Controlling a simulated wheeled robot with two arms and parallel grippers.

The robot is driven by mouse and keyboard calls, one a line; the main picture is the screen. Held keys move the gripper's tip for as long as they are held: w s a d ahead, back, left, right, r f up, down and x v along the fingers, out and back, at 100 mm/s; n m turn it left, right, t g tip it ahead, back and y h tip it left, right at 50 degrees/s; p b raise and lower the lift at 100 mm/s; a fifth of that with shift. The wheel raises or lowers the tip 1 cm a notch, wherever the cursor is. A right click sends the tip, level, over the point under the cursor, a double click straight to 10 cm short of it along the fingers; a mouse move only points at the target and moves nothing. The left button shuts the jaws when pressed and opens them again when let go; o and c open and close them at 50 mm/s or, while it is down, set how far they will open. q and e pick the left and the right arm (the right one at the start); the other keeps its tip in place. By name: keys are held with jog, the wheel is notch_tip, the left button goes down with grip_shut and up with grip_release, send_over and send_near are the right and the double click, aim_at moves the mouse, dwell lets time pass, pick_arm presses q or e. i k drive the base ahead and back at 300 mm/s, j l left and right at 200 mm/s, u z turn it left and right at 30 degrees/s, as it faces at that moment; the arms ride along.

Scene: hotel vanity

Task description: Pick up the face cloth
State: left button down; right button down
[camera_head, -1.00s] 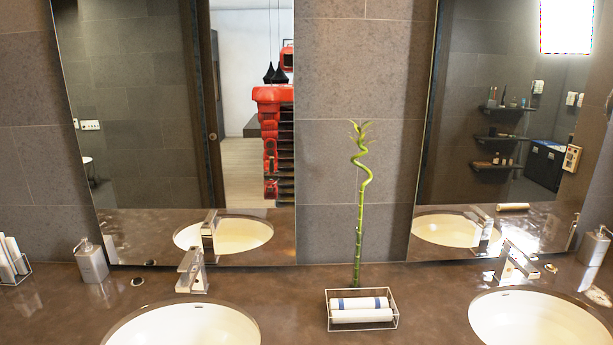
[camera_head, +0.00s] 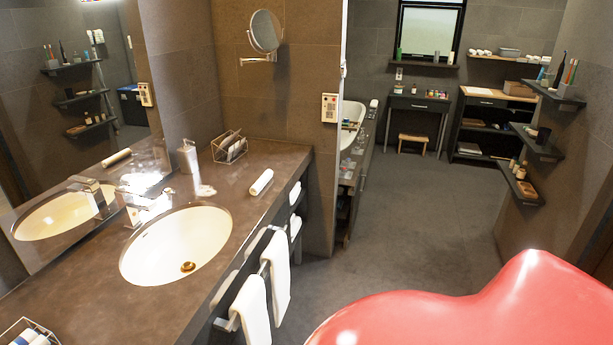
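A rolled white cloth (camera_head: 261,182) lies by itself on the brown vanity counter, near its front edge and to the right of the sink. It may be the face cloth, but I cannot tell for sure. Other rolled cloths (camera_head: 28,338) lie in a wire tray at the bottom left corner, partly cut off by the frame. White towels (camera_head: 251,310) hang from a rail under the counter's front edge. Neither of my grippers is in view.
The vanity counter (camera_head: 225,192) holds a sink (camera_head: 176,244), a soap dispenser (camera_head: 188,156) and a wire rack (camera_head: 229,147). Wall shelves (camera_head: 536,146) stick out at the right. The grey floor (camera_head: 420,215) is open between. My red body fills the lower right.

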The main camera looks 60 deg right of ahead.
aim_at(262, 181)
jog(key=z, duration=1.6)
jog(key=i+j+z, duration=0.35)
jog(key=i, duration=0.2)
jog(key=i+j+z, duration=0.35)
jog(key=i, duration=0.2)
jog(key=i+j+z, duration=0.35)
jog(key=i+j, duration=0.4)
